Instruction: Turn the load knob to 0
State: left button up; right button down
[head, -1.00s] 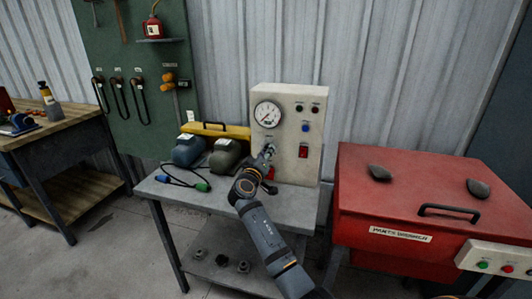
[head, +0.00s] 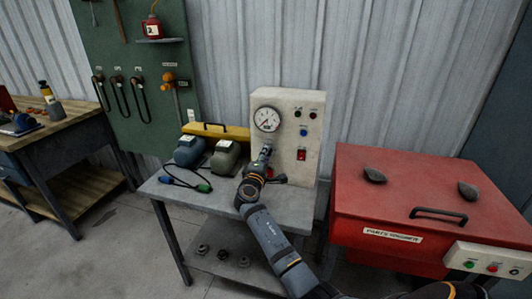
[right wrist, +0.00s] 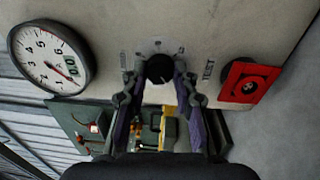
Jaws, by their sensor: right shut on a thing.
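The test panel (head: 285,100) is a pale box at the back of a grey bench. It carries a round dial gauge (head: 266,119), which also shows in the right wrist view (right wrist: 50,57). The load knob (right wrist: 160,68) is black and round, with a pale mark pointing downward in the right wrist view. A printed scale arcs above it. My right gripper (right wrist: 159,86) has a finger on each side of the knob and is shut on it. My left gripper is not in view.
Two motor-like units (head: 189,151) and a yellow case (head: 215,130) stand left of the panel. A cable with a green plug (head: 204,188) lies in front. A red parts washer (head: 425,195) stands right of the bench.

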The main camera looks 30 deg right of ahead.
jog(key=shift+n+p, duration=0.35)
jog(key=shift+n, duration=0.35)
jog(key=c, duration=1)
grip_release()
jog(key=shift+c, duration=0.2)
jog(key=v, duration=1.2)
